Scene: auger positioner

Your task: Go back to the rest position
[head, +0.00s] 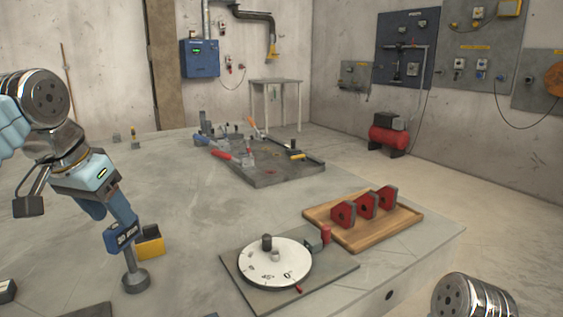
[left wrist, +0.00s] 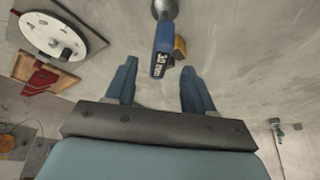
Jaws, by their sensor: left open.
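My left gripper (head: 107,213) is at the left of the head view, pointing down over the table. In the left wrist view its two blue fingers (left wrist: 159,70) stand wide apart, with nothing clamped between them. A blue piece marked "30 mm" (head: 122,237) stands on a metal post with a round grey foot, just below the fingers. In the left wrist view this blue piece (left wrist: 162,48) shows between and beyond the fingertips; I cannot tell whether they touch it. My right gripper is out of view; only part of my right arm shows at the bottom right.
A yellow and black block (head: 150,244) stands behind the post. A white dial disc (head: 262,276) sits on a grey plate at the front. Beside it, a wooden tray (head: 345,243) holds three red blocks. A grey tray (head: 285,174) of tools lies farther back.

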